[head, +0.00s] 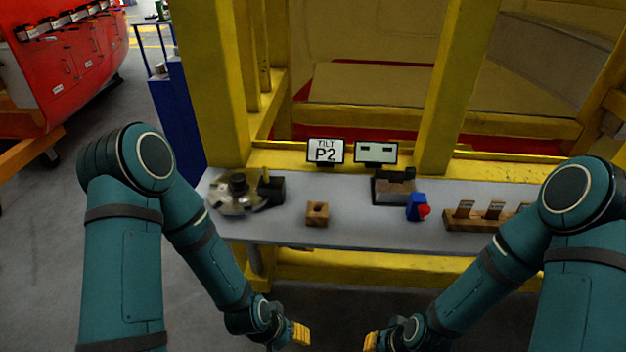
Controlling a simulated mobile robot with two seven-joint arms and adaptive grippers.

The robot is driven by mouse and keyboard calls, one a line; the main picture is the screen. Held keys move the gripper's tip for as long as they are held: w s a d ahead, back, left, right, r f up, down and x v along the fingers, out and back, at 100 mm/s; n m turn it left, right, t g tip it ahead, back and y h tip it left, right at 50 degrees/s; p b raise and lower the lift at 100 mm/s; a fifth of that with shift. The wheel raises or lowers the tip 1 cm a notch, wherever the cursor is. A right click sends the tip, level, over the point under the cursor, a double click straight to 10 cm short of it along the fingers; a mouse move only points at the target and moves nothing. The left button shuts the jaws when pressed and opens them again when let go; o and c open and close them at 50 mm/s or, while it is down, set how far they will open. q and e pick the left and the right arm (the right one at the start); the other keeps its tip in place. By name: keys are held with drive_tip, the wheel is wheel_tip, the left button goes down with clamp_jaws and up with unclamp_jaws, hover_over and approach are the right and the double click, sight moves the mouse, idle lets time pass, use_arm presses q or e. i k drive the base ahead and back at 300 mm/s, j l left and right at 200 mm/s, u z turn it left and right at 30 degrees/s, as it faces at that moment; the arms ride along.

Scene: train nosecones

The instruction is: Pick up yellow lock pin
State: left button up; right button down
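I cannot make out a yellow lock pin in the head view. A small wooden block with a dark hole (317,214) sits near the front edge of the grey bench. A wooden rack (462,224) at the bench's right holds several small upright pieces, too small to identify. My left gripper (301,334) and my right gripper (371,342) show only as yellow-orange parts at the bottom of the view. Both are below and in front of the bench, apart from everything on it. Their fingers are too small and cut off to tell open from shut.
The bench (350,234) carries a round metal fixture (226,207), a black block (273,190), a black open box (391,197) and a blue item with a red knob (417,206). Yellow posts (455,95) rise at the back.

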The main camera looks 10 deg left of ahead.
sight(265, 170)
drive_tip(key=j+z, duration=0.15)
drive_tip(key=z, duration=1.35)
drive_tip(key=k+j, duration=0.1)
drive_tip(key=j, duration=0.5)
drive_tip(key=k+j, duration=0.15)
drive_tip(key=j, duration=0.15)
drive_tip(key=z, duration=0.05)
